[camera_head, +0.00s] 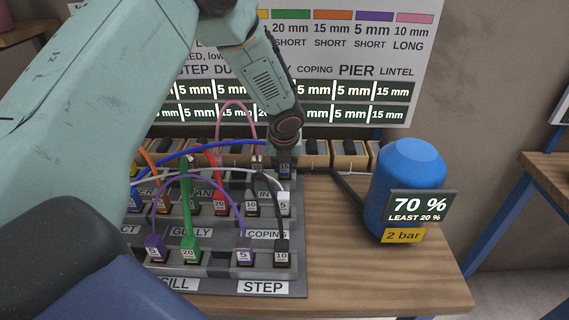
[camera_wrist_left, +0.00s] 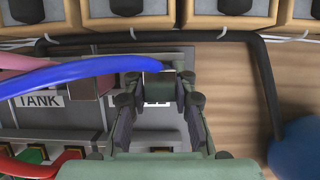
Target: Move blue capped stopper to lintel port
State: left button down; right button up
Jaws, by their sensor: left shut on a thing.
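My left gripper (camera_head: 285,155) points down at the back right corner of the grey port panel (camera_head: 292,236). Its fingers (camera_wrist_left: 160,88) are shut on the end of the blue hose, the blue capped stopper. The blue hose (camera_head: 200,148) arches in from the left; it also crosses the wrist view (camera_wrist_left: 85,73) into the fingers. A small block marked 15 (camera_head: 284,170) shows just under the fingertips. The lintel port and most of its label are hidden by the gripper, so I cannot tell whether the stopper is seated. My right gripper is not in view.
Purple (camera_head: 155,247), green (camera_head: 190,220), pink (camera_head: 236,104) and white hoses crowd the panel. A blue tank (camera_head: 405,180) with a 70 % display (camera_head: 421,207) stands to the right. A sign board (camera_head: 345,80) is behind. Bare wooden table (camera_head: 345,270) lies right of the panel.

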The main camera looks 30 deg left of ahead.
pick_arm(q)
jog(key=shift+f, duration=0.2)
jog(key=c, duration=1)
grip_release()
jog(key=v, duration=1.2)
jog(key=shift+r, duration=0.1)
